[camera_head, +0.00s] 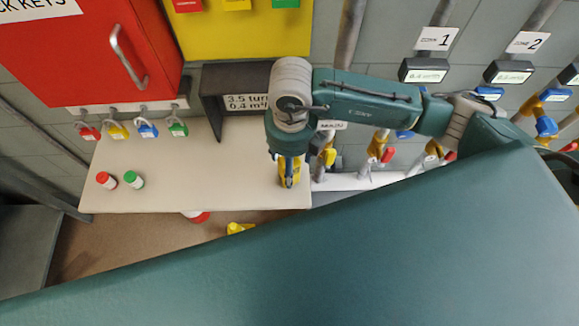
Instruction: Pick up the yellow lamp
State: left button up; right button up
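A yellow object (282,176), which looks like the lamp, is at the right end of the pale bench, partly hidden by my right gripper. My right arm comes in from the right and bends downward there. My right gripper (289,181) points down over the yellow object. Its fingers overlap the object in this view, so I cannot tell whether they are closed on it or whether it touches the bench. My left gripper is out of view.
The pale bench (215,180) carries a red-capped (106,180) and a green-capped container (133,179) at left. Several coloured padlocks hang below a red cabinet (115,50). A dark box (212,88) stands behind. Pipes and valves fill the right. Another yellow item (240,228) shows below the bench's front edge.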

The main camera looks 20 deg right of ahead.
jog(key=f+p, duration=0.1)
jog(key=f, duration=0.2)
jog(key=shift+w+a+f+p, duration=0.1)
jog(key=shift+w+f+p, duration=0.1)
jog(key=shift+f+p, duration=0.2)
jog(key=shift+f, duration=0.5)
grip_shut()
jog(key=shift+r, duration=0.1)
